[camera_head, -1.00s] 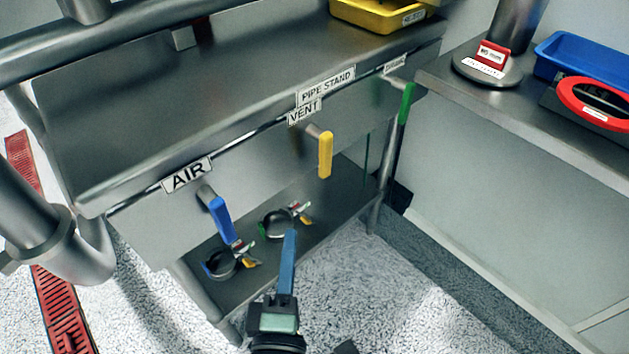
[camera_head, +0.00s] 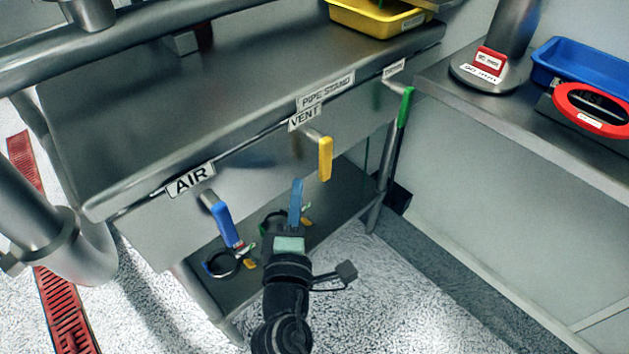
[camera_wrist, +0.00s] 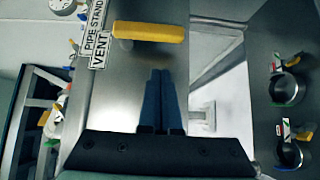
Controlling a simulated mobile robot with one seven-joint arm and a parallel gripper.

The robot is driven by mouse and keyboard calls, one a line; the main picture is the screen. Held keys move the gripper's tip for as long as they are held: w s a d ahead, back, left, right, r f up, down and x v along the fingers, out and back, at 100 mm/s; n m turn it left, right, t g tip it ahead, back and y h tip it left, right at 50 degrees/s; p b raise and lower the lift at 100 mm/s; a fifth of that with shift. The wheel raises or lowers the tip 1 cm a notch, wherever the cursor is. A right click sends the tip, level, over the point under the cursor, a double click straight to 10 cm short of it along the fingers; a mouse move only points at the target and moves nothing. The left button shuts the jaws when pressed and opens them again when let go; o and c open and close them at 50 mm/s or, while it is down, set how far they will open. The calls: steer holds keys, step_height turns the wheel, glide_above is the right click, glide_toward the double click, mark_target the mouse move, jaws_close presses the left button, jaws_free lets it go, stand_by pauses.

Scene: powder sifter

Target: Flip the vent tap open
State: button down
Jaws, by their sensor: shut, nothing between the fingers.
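The vent tap has a yellow handle (camera_head: 325,158) that hangs down from the front of the steel bench, beside the VENT label (camera_head: 305,118). In the wrist view the yellow handle (camera_wrist: 148,32) lies across the picture ahead of my fingers, with the VENT label (camera_wrist: 101,50) to its left. My gripper (camera_head: 297,182) has blue fingers, shut and empty. It is just left of and below the yellow handle in the head view, with its fingertips (camera_wrist: 161,72) a gap short of the handle in the wrist view.
A blue handle (camera_head: 224,224) hangs by the AIR label (camera_head: 191,179) on the left. A green handle (camera_head: 405,107) hangs on the right. Clamps (camera_head: 222,265) lie on the lower shelf (camera_head: 345,195). A side bench (camera_head: 500,110) stands right; the floor in front is clear.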

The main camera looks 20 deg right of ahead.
steer(key=d, duration=0.1)
steer(key=w+d, duration=0.1)
steer(key=d, duration=0.1)
steer(key=shift+d+p, duration=0.3)
steer(key=shift+p, duration=0.1)
steer(key=shift+f+b, duration=0.15)
steer(key=shift+b, duration=0.15)
steer(key=shift+w+d+b, duration=0.1)
steer(key=shift+b, duration=0.55)
